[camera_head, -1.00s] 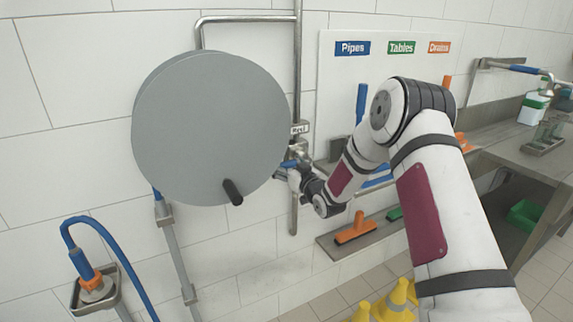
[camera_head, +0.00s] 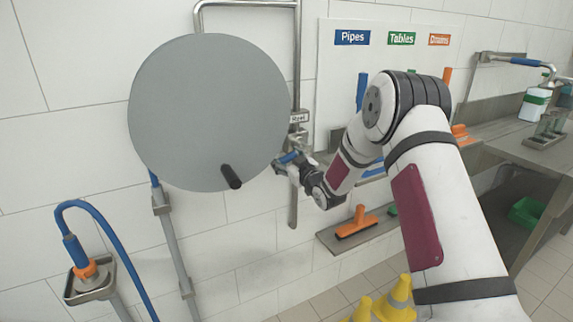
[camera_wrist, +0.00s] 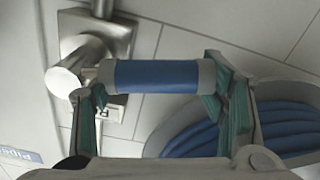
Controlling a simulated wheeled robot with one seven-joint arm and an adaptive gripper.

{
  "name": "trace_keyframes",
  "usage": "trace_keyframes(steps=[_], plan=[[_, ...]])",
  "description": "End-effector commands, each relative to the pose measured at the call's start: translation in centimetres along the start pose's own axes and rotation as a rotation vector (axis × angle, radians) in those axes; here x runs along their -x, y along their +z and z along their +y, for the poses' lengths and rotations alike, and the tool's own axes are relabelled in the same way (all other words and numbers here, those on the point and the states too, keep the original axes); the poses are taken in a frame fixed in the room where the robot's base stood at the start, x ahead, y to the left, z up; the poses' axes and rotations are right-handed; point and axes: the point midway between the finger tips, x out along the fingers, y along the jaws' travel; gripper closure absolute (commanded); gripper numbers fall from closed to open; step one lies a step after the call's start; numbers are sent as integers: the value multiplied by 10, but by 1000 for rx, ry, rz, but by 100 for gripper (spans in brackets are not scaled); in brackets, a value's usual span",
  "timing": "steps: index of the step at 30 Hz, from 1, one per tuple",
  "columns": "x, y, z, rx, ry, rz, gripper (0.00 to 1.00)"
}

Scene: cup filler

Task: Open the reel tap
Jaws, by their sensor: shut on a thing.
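The reel tap shows in the wrist view as a blue lever handle (camera_wrist: 155,75) with grey ends, joined to a round steel valve body (camera_wrist: 78,68) on a wall plate. In the head view the blue handle (camera_head: 289,157) sits just right of the grey reel (camera_head: 205,115), under a small label (camera_head: 299,118). My gripper (camera_wrist: 160,95) has its green-padded fingers on either side of the handle, one at each end, and is shut on it. In the head view my gripper (camera_head: 290,165) is small and partly hides the valve.
The grey reel with its black knob (camera_head: 231,176) stands close left of my gripper. Blue hose coils (camera_wrist: 235,125) show behind in the wrist view. A shelf with an orange brush (camera_head: 357,222) is below right, and yellow cones (camera_head: 396,300) stand on the floor.

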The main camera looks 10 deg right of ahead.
Motion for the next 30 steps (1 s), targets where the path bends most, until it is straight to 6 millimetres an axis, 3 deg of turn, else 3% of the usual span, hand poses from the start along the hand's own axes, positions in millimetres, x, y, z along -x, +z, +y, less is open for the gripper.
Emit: trace_keyframes(steps=[4, 30], plan=[[-9, 14, 0, 138, -1, 2, 84], [-8, 66, 25, 928, 1, 2, 84]])
